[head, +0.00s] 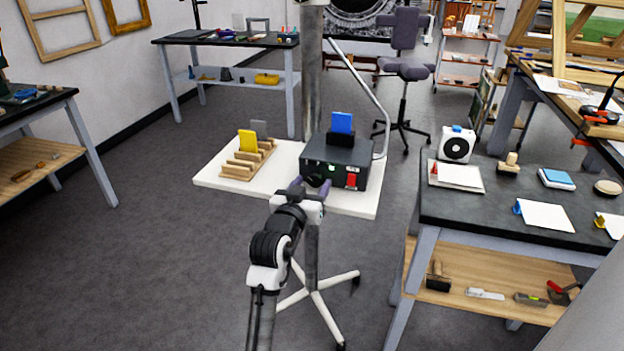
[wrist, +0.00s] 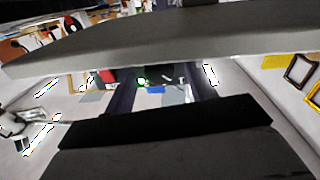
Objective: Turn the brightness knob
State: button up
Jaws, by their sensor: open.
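A black control box (head: 330,158) stands on the right part of a white platform, with a blue card (head: 343,123) upright on top. Its front has a red switch (head: 351,181) and a small green light at the right. My gripper (head: 311,185) is at the left part of that front, its two purplish fingers open and apart. A dark round shape, seemingly the brightness knob (head: 315,180), shows between the fingers; I cannot tell whether they touch it.
A wooden slotted rack (head: 240,171) with yellow and grey cards stands left of the box on the white platform (head: 215,180). A metal column rises behind the platform. A dark workbench (head: 480,210) with papers and a white fan is to the right. The floor at left is clear.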

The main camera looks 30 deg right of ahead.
jog(key=shift+w+d, duration=0.25)
jog(key=shift+d, duration=0.15)
jog(key=c, duration=1)
jog(key=shift+o, duration=0.2)
jog(key=shift+f+m+b, duration=0.1)
jog(key=shift+m+b, duration=0.2)
jog(key=shift+b, duration=0.25)
jog(key=m+b, duration=0.2)
jog(key=b, duration=0.1)
jog(key=shift+m, duration=0.3)
jog(key=shift+m+y+b, duration=0.3)
jog(key=shift+m+b, duration=1.4)
jog(key=shift+m, duration=0.3)
jog(key=shift+s+r, duration=0.1)
jog(key=shift+r, duration=0.1)
